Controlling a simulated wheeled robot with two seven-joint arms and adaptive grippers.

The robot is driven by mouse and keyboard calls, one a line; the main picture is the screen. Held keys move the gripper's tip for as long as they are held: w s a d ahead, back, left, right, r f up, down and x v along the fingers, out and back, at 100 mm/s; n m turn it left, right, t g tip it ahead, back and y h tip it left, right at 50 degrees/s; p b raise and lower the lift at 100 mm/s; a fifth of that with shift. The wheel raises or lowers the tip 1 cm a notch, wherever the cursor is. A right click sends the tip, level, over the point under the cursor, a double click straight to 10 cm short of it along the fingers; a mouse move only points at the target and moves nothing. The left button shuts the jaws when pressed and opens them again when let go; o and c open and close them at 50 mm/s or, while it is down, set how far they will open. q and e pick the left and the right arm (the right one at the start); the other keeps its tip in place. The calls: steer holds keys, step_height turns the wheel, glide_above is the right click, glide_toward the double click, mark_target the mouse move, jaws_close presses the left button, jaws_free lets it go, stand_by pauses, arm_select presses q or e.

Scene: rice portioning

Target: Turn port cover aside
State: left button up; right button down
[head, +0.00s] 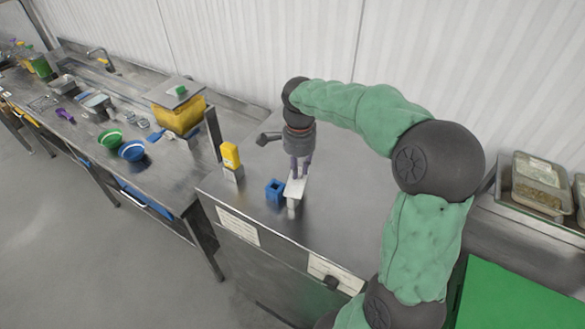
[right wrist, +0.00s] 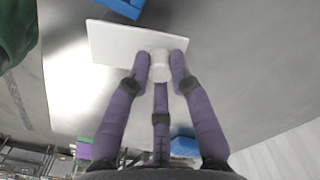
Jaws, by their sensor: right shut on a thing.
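The port cover looks like a flat white plate (right wrist: 115,40) with a round knob (right wrist: 160,62) in the right wrist view. In the head view the white plate (head: 295,187) is small, on the steel counter beside a blue open box. My right gripper (head: 299,170) points down onto it. Its purple fingers (right wrist: 160,72) close around the knob in the right wrist view. What lies under the plate is hidden. My left gripper is in neither view.
The blue box (head: 274,191) stands just left of the plate, and a yellow item (head: 230,155) stands farther left. A green board (head: 520,298) lies at lower right, near trays (head: 538,185). The left bench holds bowls (head: 131,151) and a yellow container (head: 180,115).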

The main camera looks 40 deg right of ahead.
steer(key=shift+s+d+f+m+b, duration=0.15)
steer(key=shift+s+m, duration=0.3)
steer(key=shift+m, duration=0.4)
steer(key=shift+s+d+r+m+b, duration=0.15)
steer(key=shift+s+m, duration=0.25)
steer(key=shift+m, duration=0.5)
steer(key=shift+s+d+f+m+b, duration=0.1)
steer(key=shift+s+m+b, duration=0.1)
steer(key=shift+s+m, duration=0.45)
steer(key=shift+w+m, duration=0.15)
steer(key=shift+m, duration=0.15)
steer(key=c, duration=1.1)
jaws_free()
step_height(320, 180, up, 12)
steer(key=shift+r, duration=0.1)
